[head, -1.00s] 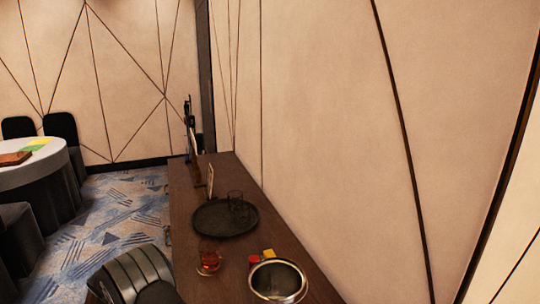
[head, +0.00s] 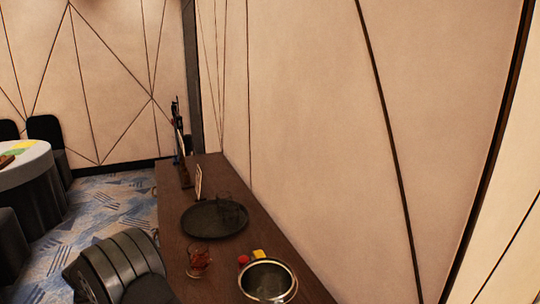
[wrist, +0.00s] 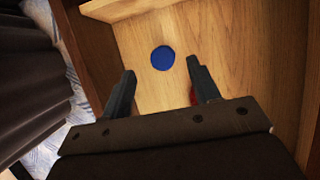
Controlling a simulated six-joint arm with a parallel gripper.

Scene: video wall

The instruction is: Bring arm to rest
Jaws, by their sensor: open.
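My gripper (wrist: 161,72) shows in the wrist view with its two dark fingers apart and nothing between them. It is over a light wooden, box-like space with raised sides (wrist: 235,50). A flat blue disc (wrist: 162,58) lies on the wood just beyond the fingertips, apart from them. A small red thing (wrist: 193,96) is partly hidden behind the right finger.
A dark wooden counter (head: 183,222) runs along the wall. On it are a round black tray (head: 214,222), a glass of reddish drink (head: 199,261), small red (head: 243,261) and yellow (head: 259,254) items and a metal bowl (head: 268,281). A white round table (head: 28,160) stands far left.

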